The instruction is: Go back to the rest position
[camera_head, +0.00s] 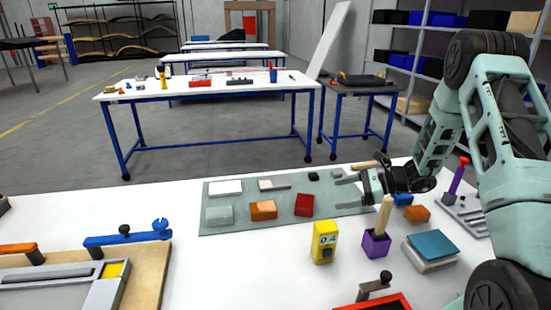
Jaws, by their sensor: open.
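My gripper (347,181) is at the end of my arm, which comes in from the right of the head view. Its two grey fingers point left and are apart, with nothing seen between them. It is over the right end of a grey-green mat (280,218) on the white table. On the mat lie a white block (225,187), an orange block (263,210), a red block (304,204) and a few grey pieces.
In front of the mat stand a yellow device (325,241) and a purple cup (376,243) with a wooden handle. A blue-topped block (432,246) is at right. A wooden board with a fixture (140,270) is at left. A second table (215,88) stands behind.

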